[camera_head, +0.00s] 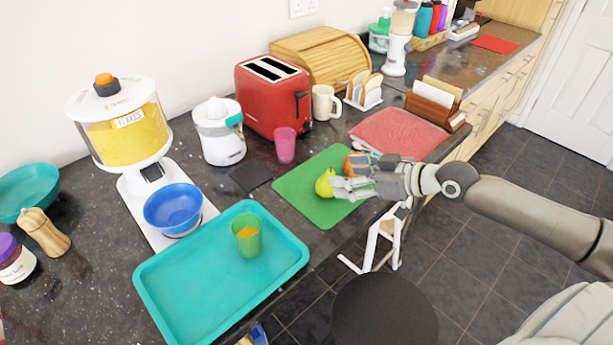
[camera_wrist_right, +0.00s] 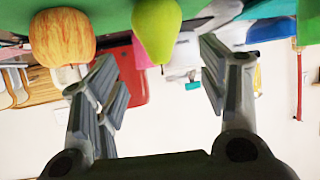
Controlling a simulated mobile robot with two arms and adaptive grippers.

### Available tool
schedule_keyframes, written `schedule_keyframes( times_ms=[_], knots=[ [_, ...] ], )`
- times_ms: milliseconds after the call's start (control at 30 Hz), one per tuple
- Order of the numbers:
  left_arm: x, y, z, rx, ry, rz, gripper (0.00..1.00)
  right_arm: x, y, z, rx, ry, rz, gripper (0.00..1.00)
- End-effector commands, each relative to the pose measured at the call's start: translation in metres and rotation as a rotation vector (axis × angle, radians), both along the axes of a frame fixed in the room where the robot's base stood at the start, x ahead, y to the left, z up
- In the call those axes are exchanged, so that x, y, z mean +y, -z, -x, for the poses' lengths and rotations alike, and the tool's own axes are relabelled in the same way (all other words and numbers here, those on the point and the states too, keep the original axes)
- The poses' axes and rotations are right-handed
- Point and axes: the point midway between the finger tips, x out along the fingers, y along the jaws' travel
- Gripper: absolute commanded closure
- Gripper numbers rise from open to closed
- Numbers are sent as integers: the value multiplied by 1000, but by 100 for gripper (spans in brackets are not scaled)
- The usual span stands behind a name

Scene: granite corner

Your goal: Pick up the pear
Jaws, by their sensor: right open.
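The yellow-green pear (camera_head: 324,183) is on the green mat (camera_head: 300,190) in the head view. My right gripper (camera_head: 341,185) reaches in from the right, with its fingertips beside the pear's right side. In the right wrist view, which looks upside down, the pear (camera_wrist_right: 157,28) is at the top, between the directions of the two open fingers of my right gripper (camera_wrist_right: 157,72). Nothing is held between the fingers. Whether a finger touches the pear I cannot tell. My left gripper is not in view.
A red-orange apple (camera_head: 352,163) is close behind my right gripper, partly hidden; it also shows in the right wrist view (camera_wrist_right: 62,38). A pink cup (camera_head: 285,146) and red toaster (camera_head: 272,97) stand behind. A teal tray (camera_head: 175,300) lies left, a red mat (camera_head: 400,132) right.

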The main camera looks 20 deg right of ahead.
Motion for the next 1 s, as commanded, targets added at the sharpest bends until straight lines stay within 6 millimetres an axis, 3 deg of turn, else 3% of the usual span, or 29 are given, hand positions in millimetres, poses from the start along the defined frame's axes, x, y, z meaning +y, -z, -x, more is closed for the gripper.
schedule_keyframes(
  times_ms=[367, 1000],
  knots=[
    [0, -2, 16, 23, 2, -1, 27, 13, 10, -22, -3, 1, -4, 34],
    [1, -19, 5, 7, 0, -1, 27, 36, 33, -59, 1, 3, -6, 34]
  ],
)
